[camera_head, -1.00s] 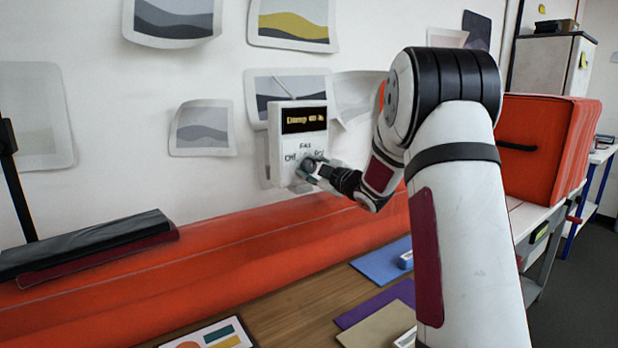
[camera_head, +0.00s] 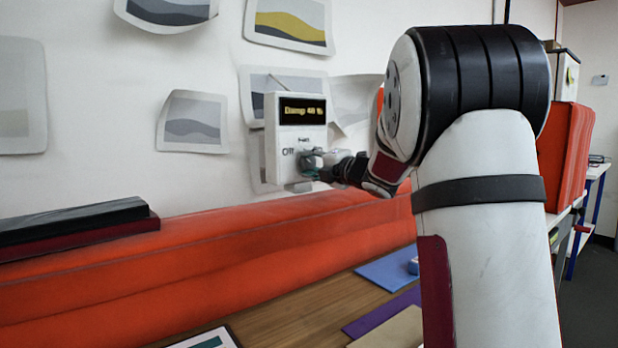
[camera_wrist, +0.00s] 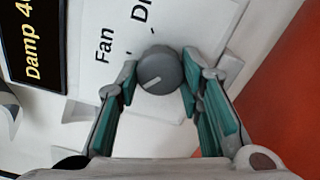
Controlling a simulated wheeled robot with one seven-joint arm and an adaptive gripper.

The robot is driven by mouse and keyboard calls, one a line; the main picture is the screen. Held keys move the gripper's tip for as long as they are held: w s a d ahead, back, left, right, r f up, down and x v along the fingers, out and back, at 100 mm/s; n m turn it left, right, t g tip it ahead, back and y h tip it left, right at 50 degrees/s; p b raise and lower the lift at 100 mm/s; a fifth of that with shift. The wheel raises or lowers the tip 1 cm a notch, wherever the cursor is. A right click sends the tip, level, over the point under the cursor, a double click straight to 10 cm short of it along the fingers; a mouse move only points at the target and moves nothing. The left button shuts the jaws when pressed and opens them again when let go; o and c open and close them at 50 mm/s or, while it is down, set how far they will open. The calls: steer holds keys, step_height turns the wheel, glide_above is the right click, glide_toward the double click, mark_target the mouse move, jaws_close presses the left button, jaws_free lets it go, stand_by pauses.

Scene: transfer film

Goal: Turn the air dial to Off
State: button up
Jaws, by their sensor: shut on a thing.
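The air dial (camera_wrist: 160,70) is a round grey knob with a white pointer line, on a white wall panel (camera_head: 272,150). In the wrist view its pointer slants to the lower left. "Fan" is lettered left of the dial, and a partly cut-off label starting with "D" is above it. In the head view, "Off" is lettered on the panel's left. My gripper (camera_wrist: 160,82) has its teal-padded fingers on both sides of the dial and is shut on it. In the head view my gripper (camera_head: 312,163) partly hides the dial. The panel's display (camera_head: 303,111) reads "Damp 48 %".
Curled paper prints (camera_head: 193,122) hang around the panel. A long orange padded bench (camera_head: 200,262) runs along the wall below it. Blue (camera_head: 390,268) and purple (camera_head: 380,312) mats lie on the wooden floor. A large orange block (camera_head: 570,150) stands behind my arm at right.

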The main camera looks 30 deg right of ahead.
steer(key=shift+f+n+b, duration=0.2)
steer(key=shift+n+b, duration=0.5)
steer(key=shift+b, duration=0.05)
steer(key=o, duration=1.2)
steer(key=shift+r, duration=0.1)
steer(key=shift+c, duration=0.2)
steer(key=shift+s, duration=0.15)
steer(key=s, duration=1.1)
steer(key=shift+s+d, duration=0.2)
steer(key=shift+s, duration=0.15)
